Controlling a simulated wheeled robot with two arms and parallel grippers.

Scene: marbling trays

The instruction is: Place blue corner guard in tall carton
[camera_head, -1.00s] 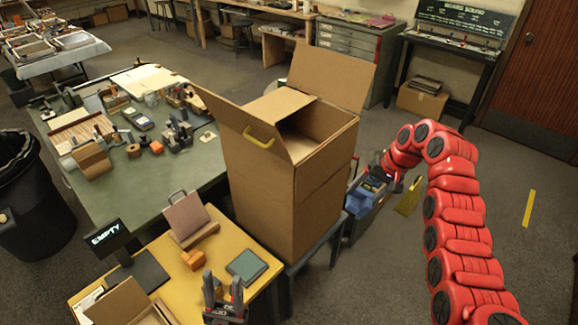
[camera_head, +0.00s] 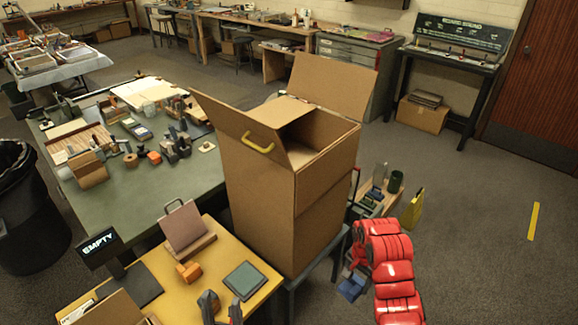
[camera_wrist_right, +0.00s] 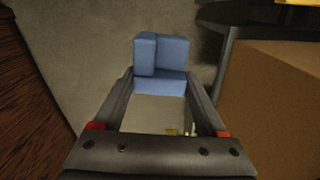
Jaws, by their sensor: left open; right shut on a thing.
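The tall carton (camera_head: 262,210) stands upright on a low stand in the middle of the head view, its top flaps spread. One flap carries a yellow handle (camera_head: 258,143); an inner flap partly covers the opening. My right gripper (camera_wrist_right: 160,92) is shut on the blue corner guard (camera_wrist_right: 161,66), which juts past its fingertips. In the head view the blue corner guard (camera_head: 352,285) hangs low, right of the carton and below its rim. My left gripper (camera_head: 221,307) is open and empty at the bottom edge, over the yellow table.
The yellow table (camera_head: 205,262) holds an orange block (camera_head: 189,271), a tablet-like pad (camera_head: 245,281) and an "EMPTY" sign (camera_head: 98,243). Floor at the right is clear.

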